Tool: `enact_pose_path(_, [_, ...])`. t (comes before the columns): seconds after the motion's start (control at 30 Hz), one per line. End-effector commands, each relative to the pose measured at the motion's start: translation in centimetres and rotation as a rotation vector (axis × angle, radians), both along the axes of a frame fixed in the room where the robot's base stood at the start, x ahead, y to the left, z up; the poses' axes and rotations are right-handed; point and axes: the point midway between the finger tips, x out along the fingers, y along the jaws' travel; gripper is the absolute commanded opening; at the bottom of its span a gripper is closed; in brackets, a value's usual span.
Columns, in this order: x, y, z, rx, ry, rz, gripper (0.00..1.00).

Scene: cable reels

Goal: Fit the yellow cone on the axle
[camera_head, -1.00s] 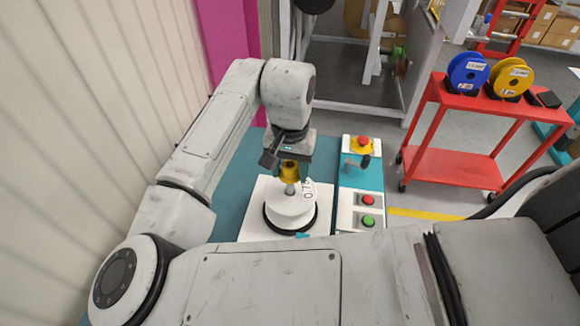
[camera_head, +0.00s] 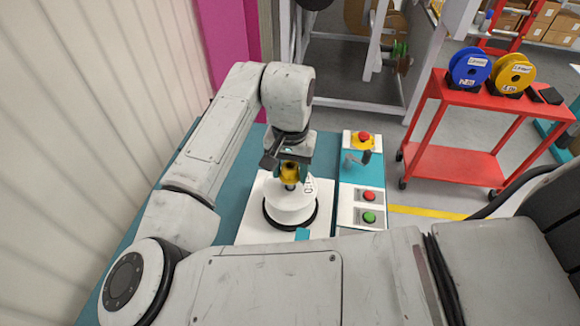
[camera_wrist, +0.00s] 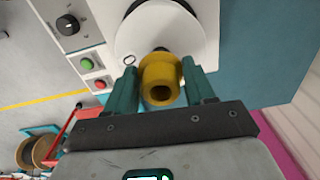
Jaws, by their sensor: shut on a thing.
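The yellow cone (camera_head: 290,173) is held between the teal fingers of my gripper (camera_head: 290,170), above the white reel (camera_head: 290,210) on the bench. In the wrist view the cone (camera_wrist: 161,76) sits between the two fingers (camera_wrist: 160,82), with its open bore facing the camera. A short grey stub of the axle (camera_head: 290,187) shows just under the cone in the head view. The cone is over the axle or at its tip; I cannot tell whether it is around it. The cone hides most of the axle in the wrist view.
A control panel (camera_head: 379,182) with a red stop knob, a lever and red and green buttons stands right of the reel. A red cart (camera_head: 455,165) with blue and yellow reels is farther right. A pale corrugated wall (camera_head: 90,90) is close on the left.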

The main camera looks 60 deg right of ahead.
Motion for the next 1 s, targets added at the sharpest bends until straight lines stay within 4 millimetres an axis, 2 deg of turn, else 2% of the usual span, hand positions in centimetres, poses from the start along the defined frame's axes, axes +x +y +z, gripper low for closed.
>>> enact_pose_path(0.6, [0.0, 0.0, -1.7, 0.0, 0.0, 0.001, 0.23])
enact_pose_path(1.0, [0.0, 0.0, -1.8, 0.0, 0.0, 0.001, 0.23])
